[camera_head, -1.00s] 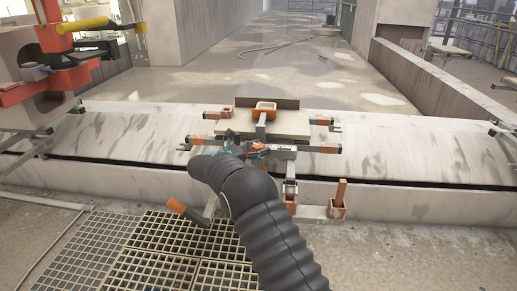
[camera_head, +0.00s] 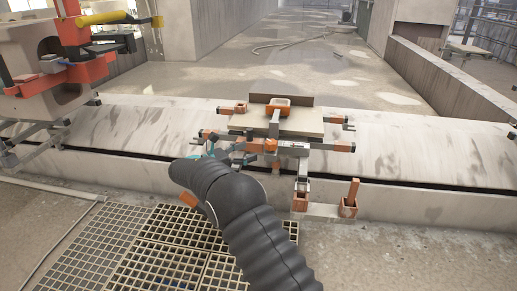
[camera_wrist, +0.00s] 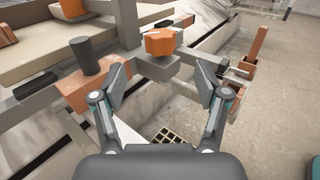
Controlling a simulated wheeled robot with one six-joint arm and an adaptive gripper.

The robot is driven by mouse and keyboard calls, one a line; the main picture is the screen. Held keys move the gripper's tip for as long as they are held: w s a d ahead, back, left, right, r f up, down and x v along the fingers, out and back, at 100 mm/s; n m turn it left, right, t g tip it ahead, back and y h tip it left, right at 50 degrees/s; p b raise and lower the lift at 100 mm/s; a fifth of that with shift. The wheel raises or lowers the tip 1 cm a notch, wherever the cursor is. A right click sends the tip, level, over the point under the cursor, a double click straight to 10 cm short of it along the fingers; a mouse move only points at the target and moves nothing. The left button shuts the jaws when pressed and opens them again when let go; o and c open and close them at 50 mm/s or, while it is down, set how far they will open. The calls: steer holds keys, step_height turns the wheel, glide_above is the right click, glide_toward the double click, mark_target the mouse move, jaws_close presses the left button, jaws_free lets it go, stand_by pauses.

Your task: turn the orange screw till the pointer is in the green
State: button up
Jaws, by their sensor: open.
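An orange faceted block (camera_wrist: 160,42), which looks like the screw head, sits on a grey bar of the fixture, ahead of my fingers in the wrist view. In the head view it seems to be the small orange piece (camera_head: 270,145) on the front of the fixture. My gripper (camera_wrist: 161,88) is open, its two fingers spread wide with nothing between them, apart from the block. In the head view, my black arm covers most of the gripper. I cannot make out a pointer or a green zone in either view.
The fixture's pale board (camera_head: 303,122) rests on a concrete ledge (camera_head: 420,150). In the wrist view, a dark upright peg (camera_wrist: 86,56) stands on an orange block left of my fingers. An orange post (camera_wrist: 256,46) stands at the right. A floor grating (camera_head: 95,245) lies below.

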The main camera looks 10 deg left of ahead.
mark_target(266, 144)
steer(key=shift+v, duration=0.95)
steer(key=s+d+r+m+g+y, duration=0.2)
steer(key=s+d+r+m, duration=0.25)
steer(key=d, duration=0.45)
steer(key=s+d+r+m+g+y, duration=0.25)
steer(key=s+d+r, duration=0.2)
steer(key=d, duration=0.45)
steer(key=s+d+r+m+g+y, duration=0.2)
steer(key=s+d+r+m+g, duration=0.25)
steer(key=d, duration=0.55)
steer(key=s+d+f+m+t+y+p, duration=0.1)
steer(key=s+m+y, duration=0.3)
steer(key=s, duration=1)
steer(key=s+d+f+m+t+y, duration=0.2)
steer(key=s+m, duration=0.8)
steer(key=s, duration=0.5)
steer(key=shift+d+f+t+y+p, duration=0.35)
steer(key=shift+d+y, duration=0.35)
steer(key=shift+y, duration=0.25)
